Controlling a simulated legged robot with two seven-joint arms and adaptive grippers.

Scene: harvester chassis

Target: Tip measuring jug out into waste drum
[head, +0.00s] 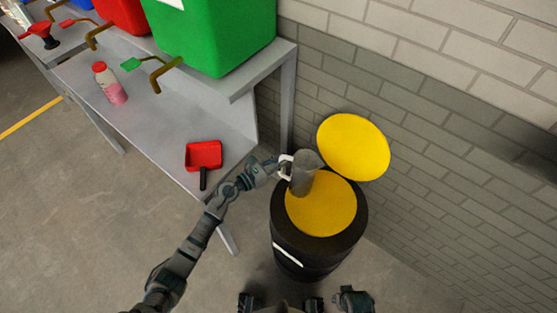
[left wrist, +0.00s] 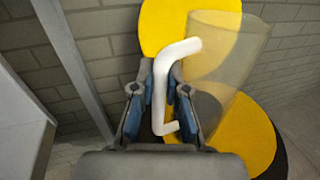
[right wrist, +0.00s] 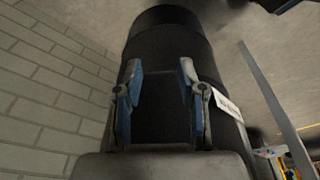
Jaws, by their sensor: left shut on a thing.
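My right gripper (right wrist: 160,90) is open and empty, facing the drum's black side.
A grey bench (head: 140,125) stands at the left with a red dustpan-like scoop (head: 204,156) and a pink bottle (head: 110,84). A green container (head: 215,35) with a tap sits on the shelf above. A brick wall (head: 430,85) stands close behind the drum.

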